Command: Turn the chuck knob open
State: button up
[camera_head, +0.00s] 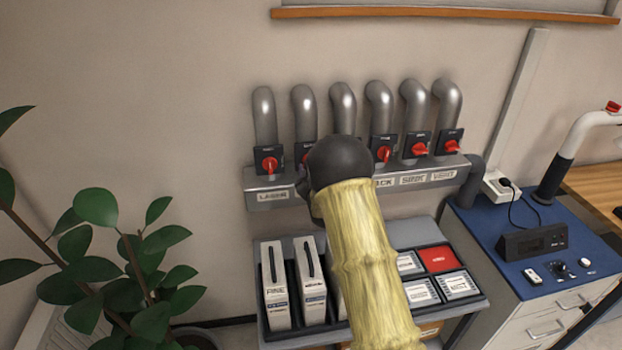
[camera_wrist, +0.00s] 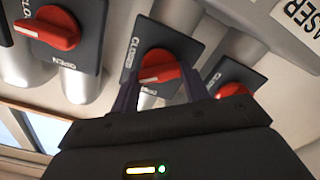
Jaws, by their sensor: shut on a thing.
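In the wrist view my gripper (camera_wrist: 160,84) is shut on a red knob (camera_wrist: 158,66) on a dark plate marked CLOSED and OPEN. Its two fingers reach either side of the knob's handle. The handle's white-marked end lies at lower left of the plate, near its OPEN side; its exact setting is hard to tell. In the head view my wrist hides the gripper and the held knob. A partly covered label ending in "CK" (camera_head: 384,183) sits below the fourth pipe's red knob (camera_head: 383,154). I cannot tell from the visible labels which valve I hold.
Neighbouring red knobs flank the gripper in the wrist view, one at left (camera_wrist: 48,28) and one at right (camera_wrist: 232,90). Below the pipes is a shelf with white holders (camera_head: 275,285). A plant (camera_head: 95,205) stands left; a blue-topped cabinet (camera_head: 530,215) stands right.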

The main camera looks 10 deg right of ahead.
jog(key=n+b, duration=0.3)
jog(key=b, duration=0.1)
jog(key=n+b, duration=0.7)
jog(key=b, duration=0.1)
jog(key=shift+a+f+n+b, duration=0.15)
jog(key=shift+f+n+b, duration=0.15)
jog(key=shift+n+b, duration=0.1)
jog(key=o, duration=1)
jog(key=shift+r, duration=0.1)
jog(key=shift+s, duration=0.15)
jog(key=s+b, duration=0.3)
jog(key=s, duration=1.4)
jog(key=shift+s, duration=0.1)
